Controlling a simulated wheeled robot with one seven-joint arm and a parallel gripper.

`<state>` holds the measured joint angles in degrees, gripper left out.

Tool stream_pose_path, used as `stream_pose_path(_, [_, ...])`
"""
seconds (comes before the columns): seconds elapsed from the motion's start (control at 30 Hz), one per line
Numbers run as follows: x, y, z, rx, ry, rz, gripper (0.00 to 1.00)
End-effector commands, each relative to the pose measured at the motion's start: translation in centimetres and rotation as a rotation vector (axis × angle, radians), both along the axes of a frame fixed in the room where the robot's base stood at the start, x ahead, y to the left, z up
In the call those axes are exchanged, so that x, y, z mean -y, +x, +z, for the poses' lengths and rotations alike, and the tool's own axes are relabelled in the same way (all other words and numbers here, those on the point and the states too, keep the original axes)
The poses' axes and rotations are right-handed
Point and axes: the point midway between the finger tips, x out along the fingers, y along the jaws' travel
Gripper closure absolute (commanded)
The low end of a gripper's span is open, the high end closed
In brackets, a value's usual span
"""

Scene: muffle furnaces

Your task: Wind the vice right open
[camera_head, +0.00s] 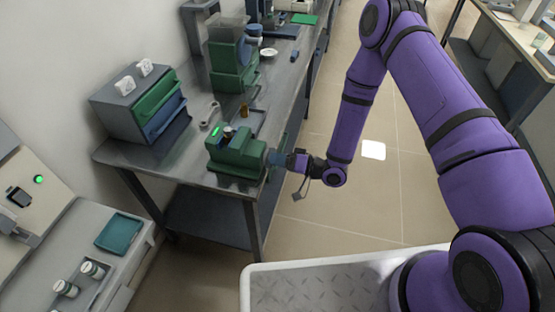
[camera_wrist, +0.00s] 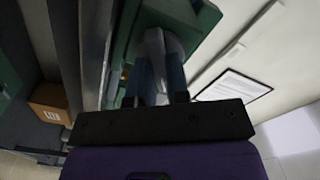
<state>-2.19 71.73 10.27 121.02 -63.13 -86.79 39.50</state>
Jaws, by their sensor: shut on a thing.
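The green vice (camera_head: 236,160) stands at the near edge of the grey bench. My gripper (camera_head: 283,159) reaches in from the right, at the vice's front end, over the bench edge. In the wrist view my gripper (camera_wrist: 158,87) has its dark fingers closed on a grey handle piece (camera_wrist: 155,48), with green vice body (camera_wrist: 195,22) behind it. The handle is mostly hidden by the gripper in the head view. How far apart the vice jaws are, I cannot tell clearly.
On the bench (camera_head: 190,165) are a drawer cabinet (camera_head: 140,103) at the left, a small brass cylinder (camera_head: 245,111), and a green-based machine (camera_head: 232,60) farther back. A lower table with a teal tray (camera_head: 119,234) is at the left. The floor (camera_head: 350,205) right of the bench is clear.

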Motion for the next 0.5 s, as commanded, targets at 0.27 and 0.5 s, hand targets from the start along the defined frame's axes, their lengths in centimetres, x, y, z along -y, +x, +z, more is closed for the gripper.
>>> stream_pose_path(0.27, [0.15,0.03,-0.07,0.245,-0.091,-0.003,1.0])
stream_pose_path(0.5, [0.13,0.02,-0.05,0.46,-0.169,-0.002,1.0])
